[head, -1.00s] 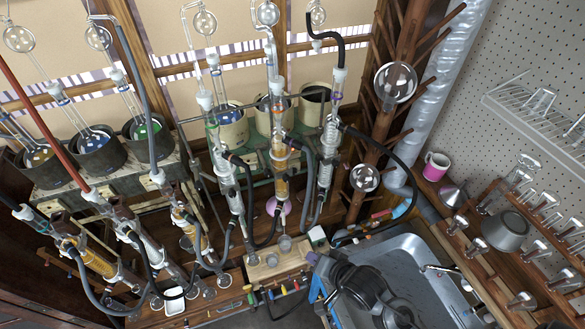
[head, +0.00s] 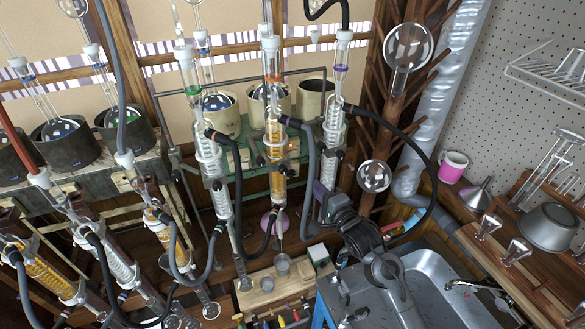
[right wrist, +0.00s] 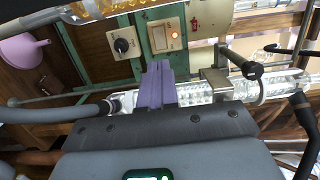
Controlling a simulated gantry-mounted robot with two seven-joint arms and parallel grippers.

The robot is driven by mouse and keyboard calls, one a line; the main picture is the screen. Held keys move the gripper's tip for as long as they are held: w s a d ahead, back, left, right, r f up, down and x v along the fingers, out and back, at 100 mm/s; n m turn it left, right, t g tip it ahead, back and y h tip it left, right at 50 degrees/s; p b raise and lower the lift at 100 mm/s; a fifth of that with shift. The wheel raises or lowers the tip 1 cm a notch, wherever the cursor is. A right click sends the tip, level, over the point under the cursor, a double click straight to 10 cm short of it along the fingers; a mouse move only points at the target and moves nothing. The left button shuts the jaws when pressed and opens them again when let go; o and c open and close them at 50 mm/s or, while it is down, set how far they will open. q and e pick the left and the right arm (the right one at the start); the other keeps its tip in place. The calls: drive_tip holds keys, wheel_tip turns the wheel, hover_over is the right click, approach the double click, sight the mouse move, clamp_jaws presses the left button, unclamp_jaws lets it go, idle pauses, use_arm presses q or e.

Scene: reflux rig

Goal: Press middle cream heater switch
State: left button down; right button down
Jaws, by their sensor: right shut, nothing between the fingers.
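Three cream heater pots stand on a green bench at the back; the middle cream pot (head: 257,108) is partly hidden by glassware. A cream switch plate (head: 293,146) with an orange glow shows below it, between the middle and right condensers. My right gripper (head: 321,192) is by the right condenser, in front of the bench. Its purple fingers (right wrist: 156,84) are shut and empty, below the switch plate in the wrist picture and apparently apart from it. My left gripper is out of view.
Hoses (head: 310,165) loop around the glassware. A metal sink (head: 440,275) lies at the right.

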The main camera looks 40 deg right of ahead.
idle(0.3)
approach(288, 155)
drive_tip(key=w, duration=0.3)
drive_tip(key=w+d, duration=0.1)
drive_tip(key=w, duration=0.1)
drive_tip(key=shift+w+r+p, duration=0.1)
drive_tip(key=shift+w+p, duration=0.1)
drive_tip(key=shift+p, duration=0.1)
drive_tip(key=shift+w, duration=0.7)
